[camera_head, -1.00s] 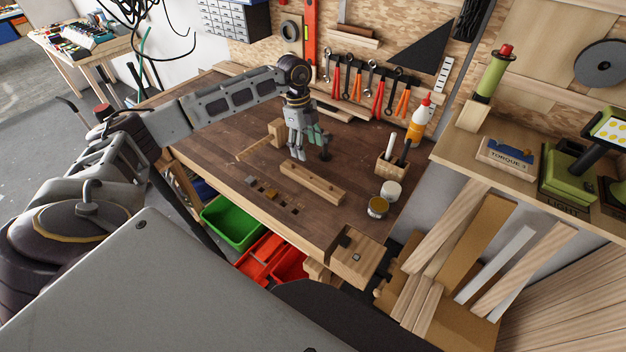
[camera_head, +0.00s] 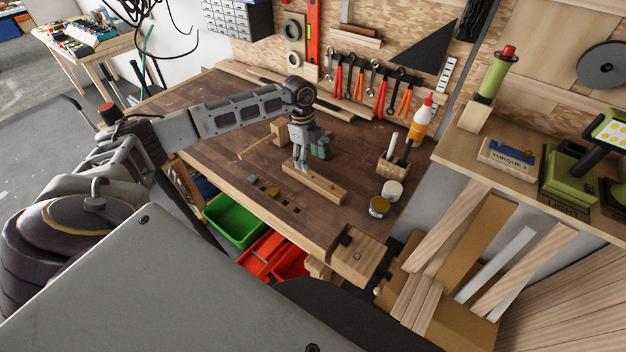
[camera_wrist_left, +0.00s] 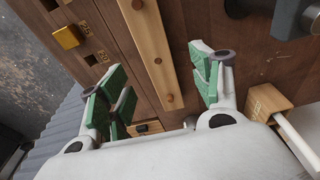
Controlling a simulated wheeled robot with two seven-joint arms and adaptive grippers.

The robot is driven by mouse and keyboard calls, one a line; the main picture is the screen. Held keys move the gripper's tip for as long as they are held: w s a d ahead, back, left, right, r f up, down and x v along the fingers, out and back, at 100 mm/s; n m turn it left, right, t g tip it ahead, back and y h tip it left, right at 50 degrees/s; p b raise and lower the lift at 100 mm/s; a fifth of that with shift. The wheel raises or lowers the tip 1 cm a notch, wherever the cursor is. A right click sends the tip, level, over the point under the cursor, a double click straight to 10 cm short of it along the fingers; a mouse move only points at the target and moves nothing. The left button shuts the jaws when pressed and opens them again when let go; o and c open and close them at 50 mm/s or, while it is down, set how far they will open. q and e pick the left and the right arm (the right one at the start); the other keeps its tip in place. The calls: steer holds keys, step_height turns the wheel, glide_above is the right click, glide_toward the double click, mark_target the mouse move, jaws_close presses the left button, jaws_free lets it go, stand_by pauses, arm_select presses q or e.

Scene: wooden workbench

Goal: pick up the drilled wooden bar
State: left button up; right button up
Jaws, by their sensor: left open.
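The drilled wooden bar (camera_head: 322,188) lies flat on the workbench, pale wood with round marks along its top. My left gripper (camera_head: 302,167) points down at the bar's far left end in the head view and hides part of it. In the left wrist view the open gripper (camera_wrist_left: 160,80) has its green-padded fingers on either side of the bar (camera_wrist_left: 152,45), with gaps to it. I cannot tell whether the fingertips are below the bar's top. My right gripper is not in view.
A wooden mallet (camera_head: 278,130) lies just behind the gripper. Square slots with small blocks (camera_head: 272,191) are in the bench near its front edge.

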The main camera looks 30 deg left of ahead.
mark_target(312, 177)
arm_select(q)
steer(key=shift+d+f, duration=0.15)
steer(key=shift+f, duration=0.6)
steer(key=shift+d+f, duration=0.1)
steer(key=shift+f, duration=0.65)
steer(key=shift+f, duration=0.1)
steer(key=shift+s+d+f+p, duration=0.2)
steer(key=shift+f+p, duration=0.2)
steer(key=shift+f, duration=0.15)
steer(key=f, duration=0.2)
steer(key=shift+s+d+f+p, duration=0.15)
steer(key=shift+d+f+p, duration=0.1)
steer(key=shift+f+p, duration=0.15)
steer(key=shift+f, duration=0.5)
